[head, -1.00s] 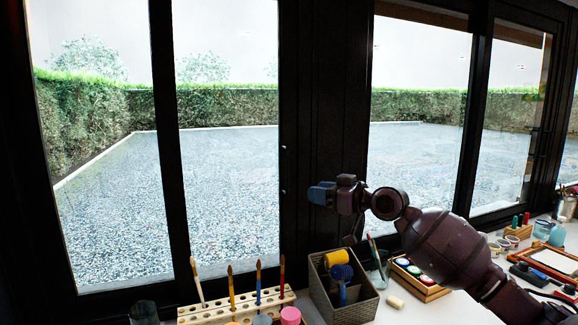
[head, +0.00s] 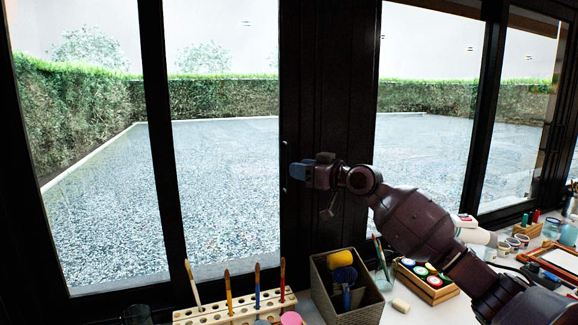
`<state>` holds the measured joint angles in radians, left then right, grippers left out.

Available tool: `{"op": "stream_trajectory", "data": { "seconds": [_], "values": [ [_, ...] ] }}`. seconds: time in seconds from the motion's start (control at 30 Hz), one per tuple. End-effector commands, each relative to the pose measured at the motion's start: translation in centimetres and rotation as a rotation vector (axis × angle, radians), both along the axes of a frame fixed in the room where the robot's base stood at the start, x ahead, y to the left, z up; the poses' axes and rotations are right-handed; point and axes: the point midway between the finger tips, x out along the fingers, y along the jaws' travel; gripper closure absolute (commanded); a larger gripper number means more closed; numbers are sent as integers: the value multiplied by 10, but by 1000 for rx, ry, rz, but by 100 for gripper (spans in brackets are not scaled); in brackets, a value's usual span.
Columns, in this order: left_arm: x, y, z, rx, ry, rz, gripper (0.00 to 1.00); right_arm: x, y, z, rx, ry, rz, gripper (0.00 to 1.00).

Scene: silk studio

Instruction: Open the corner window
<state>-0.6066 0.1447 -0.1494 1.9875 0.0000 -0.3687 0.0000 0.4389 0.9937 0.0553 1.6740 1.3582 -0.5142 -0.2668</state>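The window has black frames. Its left part shows two glass panes, with a sliding sash (head: 222,150) next to the broad dark corner post (head: 328,110). A slim dark handle (head: 284,146) stands upright on the sash's right stile, hard to see against the black. My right gripper (head: 299,172) comes in from the right, with its blue-grey fingertips pointing left just beside the handle. I cannot tell whether it touches the handle or whether its fingers are open or shut. My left gripper is not in view.
Below stand a wooden brush rack (head: 235,308), a grey bin (head: 345,290) with yellow and blue rollers, a box of paint jars (head: 427,282) and a small cork-coloured piece (head: 401,306). More supplies crowd the counter at right. Another window (head: 430,150) lies right of the post.

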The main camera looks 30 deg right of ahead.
Motion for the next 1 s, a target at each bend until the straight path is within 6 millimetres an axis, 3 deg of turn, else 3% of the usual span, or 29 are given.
{"op": "stream_trajectory", "data": {
  "seconds": [0.3, 0.73, 1.0],
  "values": [
    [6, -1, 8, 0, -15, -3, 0, 34, 13, 1, 2, 0, 0, 64],
    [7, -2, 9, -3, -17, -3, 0, 41, 16, -1, 0, 1, 0, 64],
    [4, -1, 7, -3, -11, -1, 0, 41, 15, 0, 0, 1, 0, 100]
  ]
}}
